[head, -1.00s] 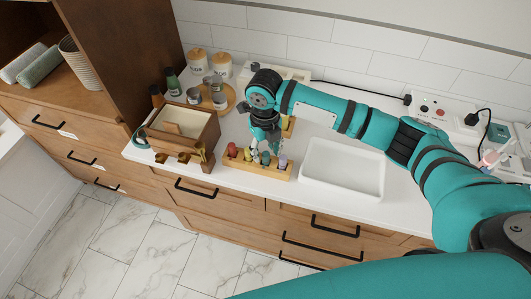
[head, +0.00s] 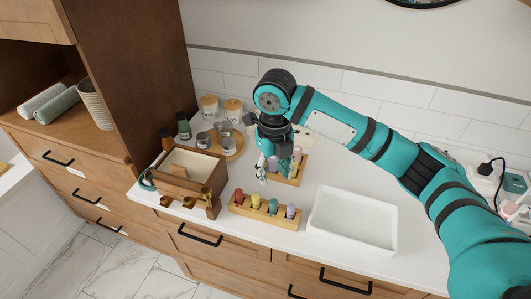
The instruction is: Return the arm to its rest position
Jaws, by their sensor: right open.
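My right arm comes in from the right across the counter (head: 330,185) in the head view. My right gripper (head: 268,178) points down and is open. Its fingertips are above the counter, behind a wooden rack (head: 262,222) with several coloured bottles and just in front of a second wooden rack (head: 290,178) that also holds bottles. The wrist hides part of the second rack. I see nothing held between the fingers, though they are small in the view. My left gripper is not in view.
A white tray (head: 352,243) lies to the right. A wooden box (head: 194,165), a round tray (head: 237,152) with jars, and two dark bottles (head: 184,125) stand to the left. A socket strip (head: 488,170) with cables sits at the back right. A tall cabinet (head: 130,65) bounds the left.

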